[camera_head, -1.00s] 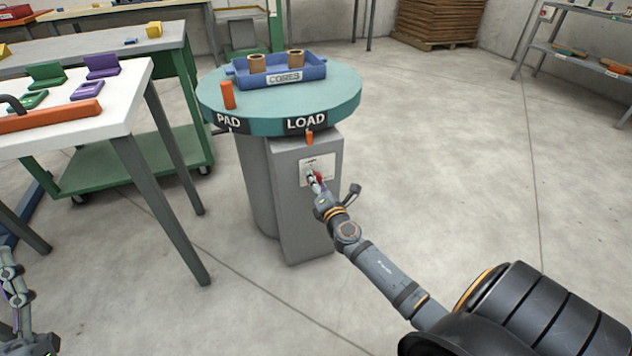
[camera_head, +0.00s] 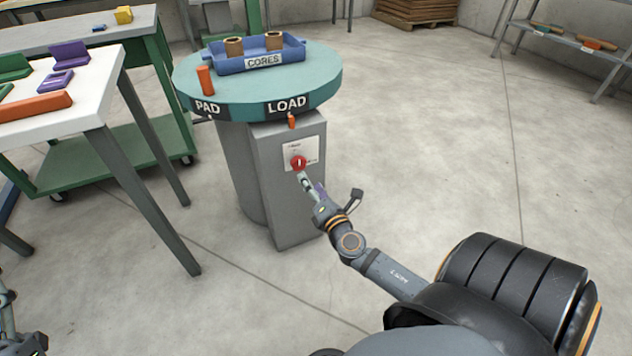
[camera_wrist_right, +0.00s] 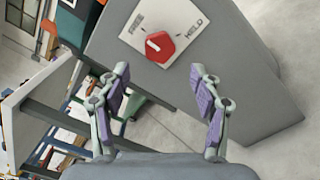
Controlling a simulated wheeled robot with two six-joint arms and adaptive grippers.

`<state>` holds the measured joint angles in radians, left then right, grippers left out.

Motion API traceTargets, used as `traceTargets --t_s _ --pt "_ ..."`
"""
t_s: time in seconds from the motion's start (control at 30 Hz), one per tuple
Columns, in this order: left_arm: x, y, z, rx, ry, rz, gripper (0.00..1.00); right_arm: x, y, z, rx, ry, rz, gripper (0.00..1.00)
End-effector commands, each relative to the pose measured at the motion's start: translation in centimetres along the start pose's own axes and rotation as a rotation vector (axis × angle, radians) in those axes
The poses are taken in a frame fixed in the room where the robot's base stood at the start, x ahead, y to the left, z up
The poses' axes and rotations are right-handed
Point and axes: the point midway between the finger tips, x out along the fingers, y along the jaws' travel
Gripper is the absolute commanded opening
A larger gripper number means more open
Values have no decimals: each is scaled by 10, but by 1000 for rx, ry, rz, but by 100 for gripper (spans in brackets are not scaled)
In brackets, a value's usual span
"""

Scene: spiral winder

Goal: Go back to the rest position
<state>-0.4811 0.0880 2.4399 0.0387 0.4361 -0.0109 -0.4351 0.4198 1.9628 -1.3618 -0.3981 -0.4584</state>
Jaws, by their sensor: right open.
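A red knob (camera_head: 298,163) sits on a pale plate on the front of the grey pedestal (camera_head: 283,205). My right gripper (camera_head: 304,181) is open and empty, just in front of and below the knob, apart from it. In the right wrist view the knob (camera_wrist_right: 160,47) shows beyond my two spread fingers (camera_wrist_right: 160,70), under the labels FREE and HELD. Its white mark lies on its left side in that view; I cannot tell exactly which label it points to. A piece of my left arm (camera_head: 8,310) shows at the lower left edge; its jaws cannot be made out.
A teal round table (camera_head: 300,85) marked PAD and LOAD tops the pedestal, with a blue CORES tray (camera_head: 262,62) and an orange peg (camera_head: 205,80). A white table (camera_head: 75,115) stands at left, a shelf (camera_head: 580,55) at far right. The floor right of the pedestal is clear.

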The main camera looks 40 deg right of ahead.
Motion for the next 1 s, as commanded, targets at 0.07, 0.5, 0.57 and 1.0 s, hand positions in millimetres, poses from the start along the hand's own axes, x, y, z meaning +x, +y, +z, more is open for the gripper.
traceTargets --t_s 0.07,0.5,0.57,1.0 --pt "0 0 0 0 0 0 54 -15 0 0 -1 2 -1 65" --pt "0 0 0 0 -1 0 54 -32 0 0 0 -1 0 65" --pt "0 0 0 0 -1 0 54 -32 0 0 0 -1 0 65" --pt "-6 -1 28 -9 -129 -5 54 -40 26 -26 481 102 -47 65"
